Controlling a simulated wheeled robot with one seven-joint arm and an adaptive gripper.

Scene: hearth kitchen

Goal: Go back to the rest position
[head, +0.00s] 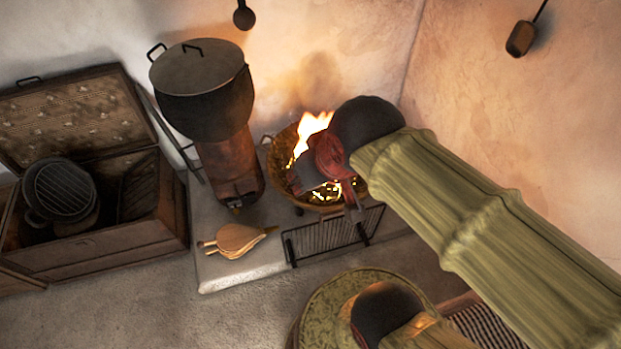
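My arm, in a ribbed green sleeve, reaches in from the right in the head view. Its dark wrist and red hand end in my gripper (338,200), which hangs over the front of the burning fire basket (280,168). Part of the basket is hidden behind the hand. The fingers are small and dark against the embers, so I cannot tell whether they are open or shut. I see no object clearly held.
A black lidded pot (206,105) stands on a rusty stove (229,168) left of the fire. Bellows (236,240) lie on the hearth ledge (222,275), and a metal grate (325,238) stands before the basket. An open chest (110,240) is at left.

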